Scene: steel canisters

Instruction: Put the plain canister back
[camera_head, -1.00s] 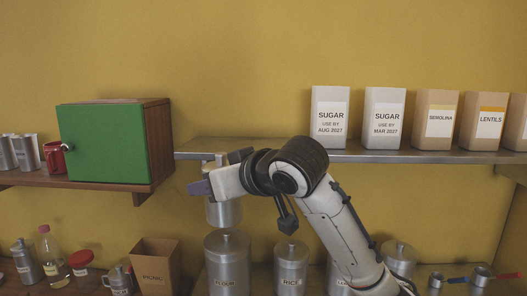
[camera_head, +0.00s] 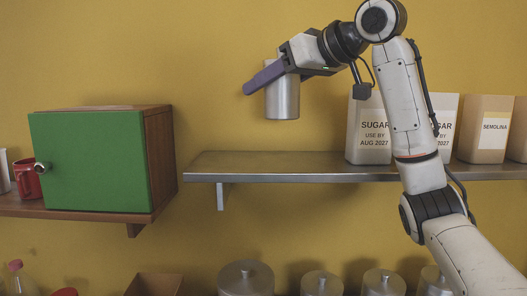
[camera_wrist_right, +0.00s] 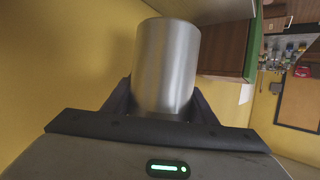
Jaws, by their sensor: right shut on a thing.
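The plain canister (camera_head: 282,101) is a steel cylinder without a visible label. My right gripper (camera_head: 272,82) is shut on it and holds it upright in the air, above the left part of the steel shelf (camera_head: 290,177) and apart from it. In the right wrist view the canister (camera_wrist_right: 167,65) stands between the dark fingers of the right gripper (camera_wrist_right: 162,105), with bare metal facing the camera. Part of the canister is hidden by the gripper in the head view. My left gripper is not in view.
Sugar bags (camera_head: 369,135) and a semolina bag (camera_head: 487,130) stand on the shelf's right part, partly behind my right arm. A green-doored cabinet (camera_head: 92,160) is on the wooden shelf at left. Lidded canisters (camera_head: 245,278) stand below. The steel shelf's left part is bare.

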